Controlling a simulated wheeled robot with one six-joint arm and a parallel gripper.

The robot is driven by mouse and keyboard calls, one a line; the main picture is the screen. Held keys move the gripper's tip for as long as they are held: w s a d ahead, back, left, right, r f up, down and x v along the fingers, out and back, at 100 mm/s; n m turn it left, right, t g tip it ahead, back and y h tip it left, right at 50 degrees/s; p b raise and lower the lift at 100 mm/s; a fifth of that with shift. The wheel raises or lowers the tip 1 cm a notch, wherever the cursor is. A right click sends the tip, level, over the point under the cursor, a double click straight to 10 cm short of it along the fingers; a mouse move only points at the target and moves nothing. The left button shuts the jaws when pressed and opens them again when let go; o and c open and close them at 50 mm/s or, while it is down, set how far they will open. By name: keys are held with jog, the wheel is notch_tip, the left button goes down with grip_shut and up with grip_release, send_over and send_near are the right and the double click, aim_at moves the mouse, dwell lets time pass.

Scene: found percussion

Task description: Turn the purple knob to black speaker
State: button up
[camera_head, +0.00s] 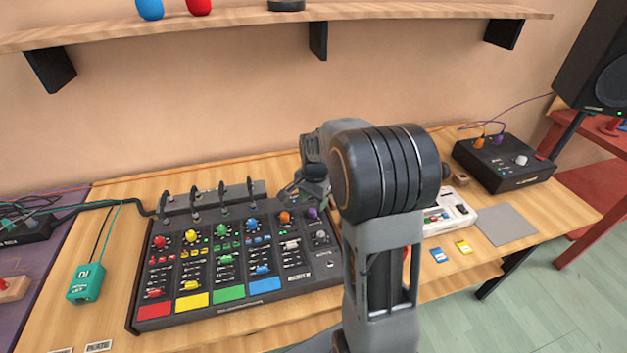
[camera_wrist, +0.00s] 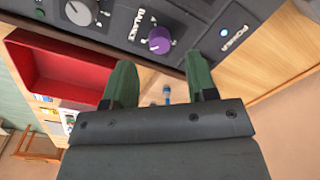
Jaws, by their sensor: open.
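In the wrist view a purple knob (camera_wrist: 159,41) with a pale pointer line sits on a dark panel beside the word BALANCE. My gripper (camera_wrist: 162,80) is open there, its two green-grey fingers apart below the knob, with nothing between them; the knob appears beyond the fingertips, not gripped. In the head view a purple knob (camera_head: 312,213) shows near the top right of the mixer (camera_head: 140,312). I cannot tell for certain that it is the same one. A black speaker (camera_head: 596,60) stands at the upper right. My arm hides part of the mixer's right side and the fingertips.
The panel also has a grey knob (camera_wrist: 80,11) and a lit blue POWER light (camera_wrist: 224,32). A black box (camera_head: 505,165) with orange and purple plugs stands at the right. Left of it are a white device (camera_head: 452,217) and small cards. A shelf (camera_head: 230,24) spans the wall.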

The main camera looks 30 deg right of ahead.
aim_at(314, 211)
notch_tip(314, 211, up, 9)
jog(key=shift+s+r, duration=0.2)
jog(key=shift+d, duration=0.1)
dwell(0.5)
jog(key=s+a+n+t, duration=0.1)
jog(key=s+a+n, duration=0.3)
jog(key=s+n, duration=0.2)
jog(key=s+a+n+t+p, duration=0.1)
jog(key=s+a+n, duration=0.4)
jog(key=s, duration=0.4)
jog(key=shift+s+a+n+t+p, duration=0.3)
jog(key=shift+n+t, duration=0.1)
jog(key=shift+n, duration=0.5)
jog(key=shift+a+r, duration=0.25)
jog(key=shift+r, duration=0.05)
